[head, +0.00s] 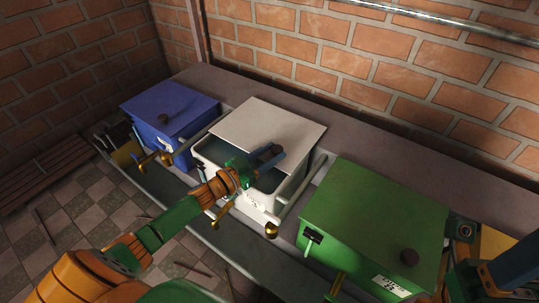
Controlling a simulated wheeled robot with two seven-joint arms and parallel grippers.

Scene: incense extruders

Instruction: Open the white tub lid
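The white tub (294,187) stands in the middle of the head view, between a blue tub and a green tub. Its pale lid (266,129) is raised at the front; a gap shows the dark grey inside (226,158) below its front edge. My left gripper (272,154), with blue fingers, is at the front edge of the lid and covers part of it. No knob shows on this lid, and whether the fingers are closed on one is hidden. My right gripper (512,268) shows only in part at the lower right edge, apart from the white tub.
The closed blue tub (180,103) and closed green tub (372,225) have dark knobs on their lids. Brass taps (271,230) stick out in front. A brick wall (340,50) rises behind the grey bench (330,138). A wooden pallet (45,172) lies at left on the tiled floor.

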